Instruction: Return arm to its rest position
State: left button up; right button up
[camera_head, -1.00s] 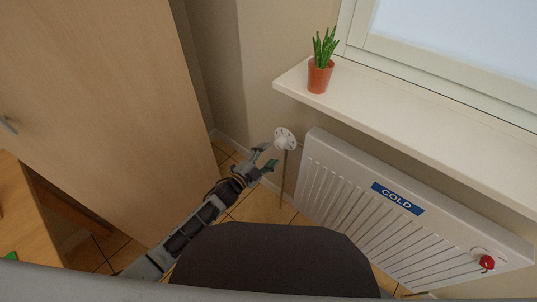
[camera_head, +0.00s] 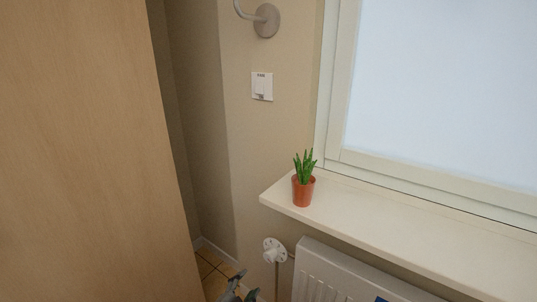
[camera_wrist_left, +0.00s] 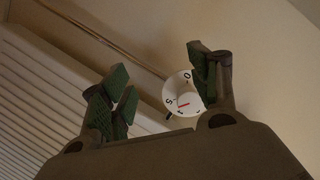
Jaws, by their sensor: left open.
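My left gripper (camera_head: 238,290) shows only in part at the bottom edge of the head view, below the white radiator valve knob (camera_head: 272,250). In the left wrist view the gripper (camera_wrist_left: 160,95) is open, its two green-padded fingers apart with nothing held between them. The white numbered knob (camera_wrist_left: 181,92) shows between and beyond the fingers, close to the right one. Whether a finger touches it I cannot tell. The rest of my left arm is out of the head view. My right gripper is in neither view.
The white radiator (camera_head: 335,277) stands under the window sill (camera_head: 400,230), which holds a potted plant (camera_head: 303,190). A tall wooden cabinet (camera_head: 85,150) fills the left. A strip of tiled floor shows below.

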pick_arm(q)
jog(key=s+a+f+n+g+y, duration=0.35)
jog(key=s+a+f+n, duration=0.2)
jog(key=f, duration=0.35)
jog(key=s+a+f+n+g, duration=0.2)
jog(key=s+f, duration=0.2)
jog(key=s, duration=0.4)
jog(key=s+a+f+n+g+y, duration=0.1)
jog(key=s+a+f+n+g, duration=0.1)
jog(key=s, duration=0.5)
jog(key=s+a+f+n+g+y+p, duration=0.1)
jog(key=s+a+f+n+g, duration=0.1)
jog(key=s+f+g, duration=0.2)
jog(key=s+f, duration=0.2)
jog(key=s, duration=0.2)
jog(key=shift+s+a+f, duration=0.15)
jog(key=shift+s+f, duration=0.05)
jog(key=shift+s, duration=0.1)
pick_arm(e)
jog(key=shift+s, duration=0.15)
pick_arm(q)
jog(key=shift+s+a+g+y+p, duration=0.15)
jog(key=shift+g+y+p, duration=0.15)
jog(key=shift+p, duration=0.25)
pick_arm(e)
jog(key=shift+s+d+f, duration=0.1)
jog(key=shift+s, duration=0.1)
